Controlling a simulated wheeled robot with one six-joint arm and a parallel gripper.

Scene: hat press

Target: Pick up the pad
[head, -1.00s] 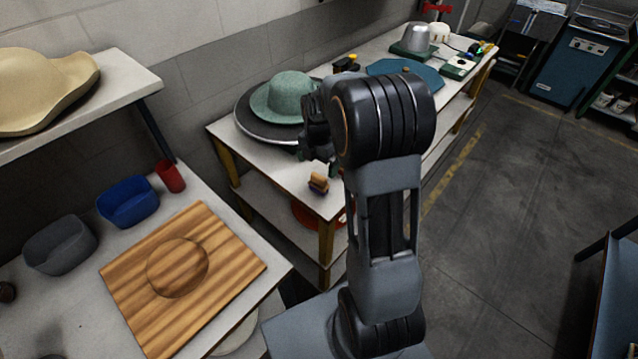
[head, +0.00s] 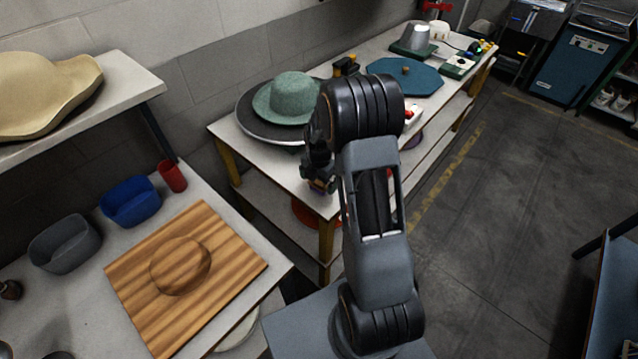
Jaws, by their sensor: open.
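A small block with a tan top and a dark blue base, which looks like the pad (head: 319,187), sits near the front edge of the white table (head: 283,180). My gripper (head: 319,181) is low over it, pointing down, and hides most of it. The jaws are open. The fingers are small and dark here, so I cannot tell whether they stand on both sides of the pad or touch it.
A green hat (head: 289,98) rests on a dark round plate (head: 245,118) behind my gripper. A blue octagonal board (head: 420,84) lies farther back. A wooden board (head: 140,290), a blue bin (head: 131,203) and a red cup (head: 172,177) stand on the left table.

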